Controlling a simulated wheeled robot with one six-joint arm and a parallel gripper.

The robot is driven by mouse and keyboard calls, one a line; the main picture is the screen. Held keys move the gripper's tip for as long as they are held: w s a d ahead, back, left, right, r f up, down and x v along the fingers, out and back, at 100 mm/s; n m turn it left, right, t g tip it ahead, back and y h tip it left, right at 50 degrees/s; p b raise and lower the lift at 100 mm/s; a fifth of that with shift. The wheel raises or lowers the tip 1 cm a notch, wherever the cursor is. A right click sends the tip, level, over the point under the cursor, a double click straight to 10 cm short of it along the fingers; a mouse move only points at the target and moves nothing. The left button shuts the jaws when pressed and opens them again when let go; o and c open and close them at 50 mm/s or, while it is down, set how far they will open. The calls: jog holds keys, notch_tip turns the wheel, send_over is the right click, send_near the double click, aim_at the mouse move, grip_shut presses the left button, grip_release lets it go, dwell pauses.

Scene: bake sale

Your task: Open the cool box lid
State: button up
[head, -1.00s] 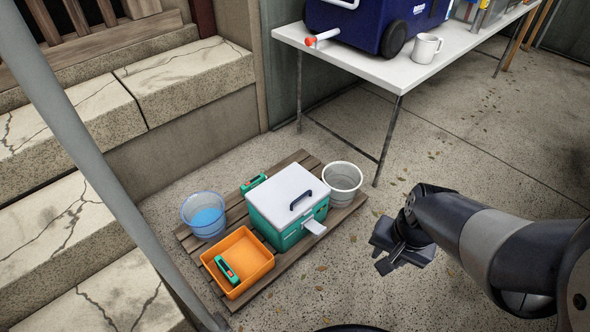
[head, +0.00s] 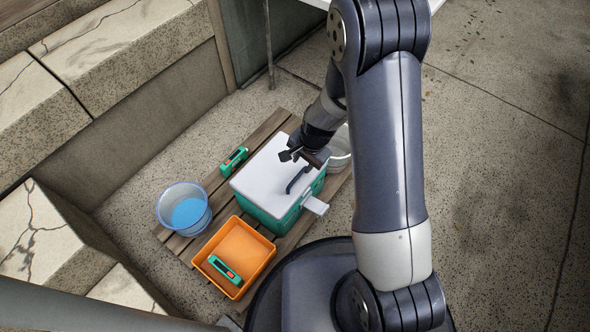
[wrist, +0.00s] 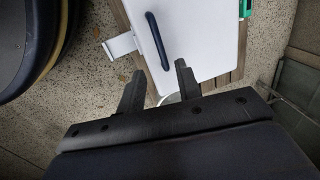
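The cool box (head: 268,221) is a teal-green box with a white lid (head: 262,178) lying closed on top. A dark handle (head: 298,180) stands on the lid, and it also shows in the wrist view (wrist: 157,40). A pale latch-like tab (head: 316,206) sticks out from the box's front side. My gripper (head: 289,155) is above the lid near its back right part, apart from the handle. In the wrist view my gripper (wrist: 158,82) has its two fingers spread with nothing between them.
The box stands on a wooden pallet (head: 222,186). A grey-white bucket (head: 340,160) is partly hidden behind my arm.

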aim_at(297, 177)
jog(key=f+b, duration=0.1)
jog(key=f, duration=0.2)
jog(key=a+f+b, duration=0.1)
jog(key=f, duration=0.2)
jog(key=w+f+b, duration=0.1)
jog(key=f, duration=0.2)
jog(key=shift+a+b, duration=0.15)
jog(key=shift+b, duration=0.25)
grip_shut()
